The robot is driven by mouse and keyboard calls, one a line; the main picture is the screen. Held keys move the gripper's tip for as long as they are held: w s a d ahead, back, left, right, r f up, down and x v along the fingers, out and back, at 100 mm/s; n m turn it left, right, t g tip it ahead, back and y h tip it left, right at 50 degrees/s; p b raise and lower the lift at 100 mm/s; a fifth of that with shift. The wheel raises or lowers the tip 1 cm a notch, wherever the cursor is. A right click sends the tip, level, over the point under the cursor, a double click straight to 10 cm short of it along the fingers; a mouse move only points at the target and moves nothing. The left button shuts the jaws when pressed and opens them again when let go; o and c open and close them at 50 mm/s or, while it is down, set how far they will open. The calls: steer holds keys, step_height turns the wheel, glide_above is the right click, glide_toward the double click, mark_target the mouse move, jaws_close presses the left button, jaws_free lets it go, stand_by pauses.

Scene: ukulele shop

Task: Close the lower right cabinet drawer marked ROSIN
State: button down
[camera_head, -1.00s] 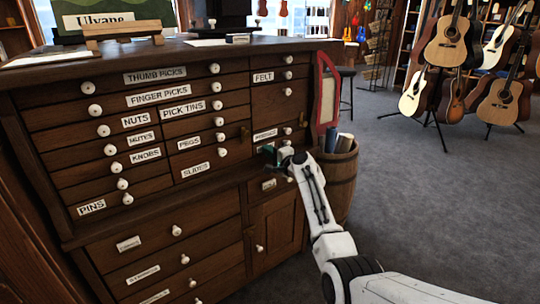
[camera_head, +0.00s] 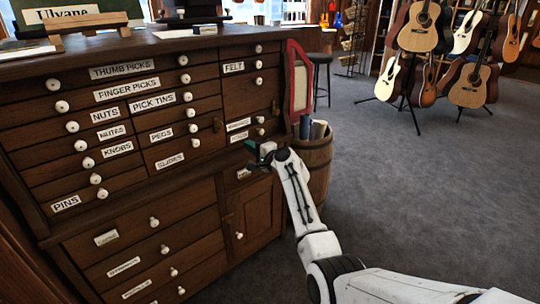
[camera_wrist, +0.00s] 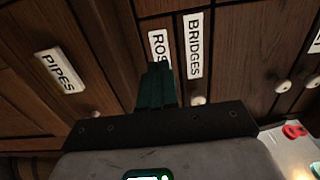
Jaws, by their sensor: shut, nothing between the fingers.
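The ROSIN drawer carries a white label (camera_wrist: 157,45) in the wrist view; my fingers cover its lower letters. In the head view it is the low drawer (camera_head: 239,138) in the right column of the dark wooden cabinet, under the BRIDGES drawer (camera_head: 238,125). I cannot tell how far it stands out. My gripper (camera_wrist: 157,84) has its dark green fingers together and empty, over the ROSIN drawer's front in the wrist view. I cannot tell whether they touch it. In the head view my gripper (camera_head: 254,151) is just below and right of the ROSIN label.
A PIPES drawer (camera_wrist: 60,70) lies beside the ROSIN drawer in the wrist view, and a white knob (camera_wrist: 198,100) is near my fingers. A barrel (camera_head: 316,165) with rolls stands right of the cabinet. Guitars (camera_head: 470,85) stand farther back; the carpet between is clear.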

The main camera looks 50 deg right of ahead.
steer(key=p+v, duration=0.2)
steer(key=v, duration=0.6)
steer(key=shift+s, duration=0.4)
steer(key=shift+a, duration=0.1)
